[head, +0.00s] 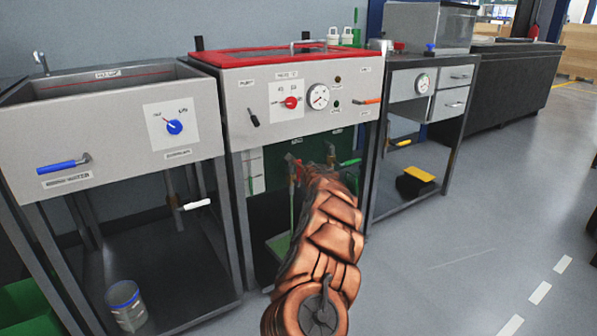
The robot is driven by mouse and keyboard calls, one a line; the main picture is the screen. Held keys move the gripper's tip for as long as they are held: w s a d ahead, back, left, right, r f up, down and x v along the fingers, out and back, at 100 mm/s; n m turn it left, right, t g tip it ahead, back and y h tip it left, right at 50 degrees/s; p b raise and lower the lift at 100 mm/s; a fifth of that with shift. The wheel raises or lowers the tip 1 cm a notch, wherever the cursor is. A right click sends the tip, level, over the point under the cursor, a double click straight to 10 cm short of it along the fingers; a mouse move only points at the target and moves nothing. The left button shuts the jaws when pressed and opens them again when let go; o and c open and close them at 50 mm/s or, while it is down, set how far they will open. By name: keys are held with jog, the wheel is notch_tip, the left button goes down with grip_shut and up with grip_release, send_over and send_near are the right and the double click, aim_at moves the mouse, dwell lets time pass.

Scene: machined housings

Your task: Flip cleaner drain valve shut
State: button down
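The red-rimmed tank unit (270,95) in the middle has dials on its front; its small labels are too blurred to read, so I cannot confirm it is the cleaner. Under it, a valve with a red handle (291,159) and one with a green handle (350,162) show on pipes. I cannot tell which is the cleaner drain valve. My copper-coloured arm reaches toward the space under this unit, close to the red and green handles in the picture. My gripper is hidden behind the arm.
The sink unit (100,125) at left has a blue lever (63,168) and a white-handled valve (196,204) below. A glass jar (126,305) stands on its lower shelf. A bench with a gauge (422,83) stands at right. The floor (460,250) at right is clear.

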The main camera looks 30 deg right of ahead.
jog(key=shift+w+a, duration=0.3)
jog(key=shift+a, duration=0.4)
jog(key=shift+d+r, duration=0.1)
jog(key=shift+d, duration=0.05)
jog(key=s+d+p, duration=0.1)
jog(key=d+p, duration=0.1)
jog(key=d, duration=0.3)
jog(key=s+a+b, duration=0.5)
jog(key=s+b, duration=0.4)
jog(key=shift+a, duration=0.2)
dwell(1.1)
